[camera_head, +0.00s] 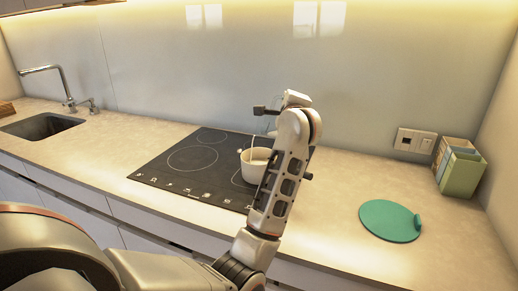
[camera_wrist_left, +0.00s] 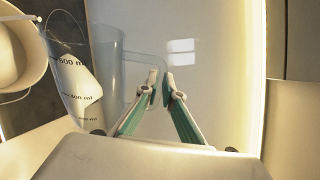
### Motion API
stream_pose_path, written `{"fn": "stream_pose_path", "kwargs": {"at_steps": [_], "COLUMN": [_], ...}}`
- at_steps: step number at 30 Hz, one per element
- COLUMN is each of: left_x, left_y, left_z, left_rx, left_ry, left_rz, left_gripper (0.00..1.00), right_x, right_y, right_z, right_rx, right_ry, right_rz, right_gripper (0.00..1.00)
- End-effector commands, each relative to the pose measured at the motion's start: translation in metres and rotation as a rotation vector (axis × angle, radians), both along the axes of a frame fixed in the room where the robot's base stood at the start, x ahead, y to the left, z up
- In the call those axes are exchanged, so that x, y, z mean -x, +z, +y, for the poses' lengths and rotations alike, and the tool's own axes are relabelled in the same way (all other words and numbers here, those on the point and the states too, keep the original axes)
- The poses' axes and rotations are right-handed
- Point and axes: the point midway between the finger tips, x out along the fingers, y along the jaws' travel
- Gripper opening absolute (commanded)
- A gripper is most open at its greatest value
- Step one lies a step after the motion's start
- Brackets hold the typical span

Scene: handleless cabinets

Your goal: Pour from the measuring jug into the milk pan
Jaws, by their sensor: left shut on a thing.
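The white milk pan (camera_head: 252,172) stands on the black hob, partly hidden by my left arm. Its round, pale form also fills the upper left corner of the left wrist view (camera_wrist_left: 22,75). The clear measuring jug (camera_wrist_left: 72,62), with dark ml marks, is beside the pan in that view and looks tilted. A pale patch shows low in the jug; I cannot tell if it is liquid. My left gripper (camera_wrist_left: 159,85) is shut on the jug's clear handle. In the head view my arm hides the gripper and most of the jug. My right gripper is not seen.
The black hob (camera_head: 190,160) lies mid-counter. A sink (camera_head: 42,126) with a tap is at the left. A round teal board (camera_head: 388,221) lies to the right, and a green box (camera_head: 462,174) stands at the back right by the sockets. The counter between hob and board is clear.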

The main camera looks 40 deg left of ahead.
Motion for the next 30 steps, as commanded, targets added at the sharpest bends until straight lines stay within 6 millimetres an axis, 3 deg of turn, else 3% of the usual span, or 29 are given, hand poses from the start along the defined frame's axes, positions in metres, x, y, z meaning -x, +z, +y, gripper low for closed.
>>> {"fn": "stream_pose_path", "kwargs": {"at_steps": [6, 14, 23, 28, 30], "left_x": [-0.013, -0.017, -0.028, -0.038, -0.042], "left_y": [-0.009, -0.022, -0.047, -0.037, -0.051], "left_z": [-0.014, -0.017, -0.03, -0.041, -0.045], "left_rx": [-0.135, -0.173, -0.33, -0.437, -0.469], "left_ry": [0.0, 0.0, 0.0, -0.002, -0.001], "left_rz": [0.121, 0.161, 0.309, 0.414, 0.444], "left_gripper": [0.0, 0.0, 0.0, 0.0, 0.0], "right_x": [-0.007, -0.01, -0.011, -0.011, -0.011], "right_y": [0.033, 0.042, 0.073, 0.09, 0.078], "right_z": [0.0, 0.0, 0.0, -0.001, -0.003], "right_rx": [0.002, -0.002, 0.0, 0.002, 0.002], "right_ry": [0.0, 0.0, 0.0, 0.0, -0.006], "right_rz": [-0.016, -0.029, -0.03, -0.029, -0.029], "right_gripper": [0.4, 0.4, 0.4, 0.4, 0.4]}}
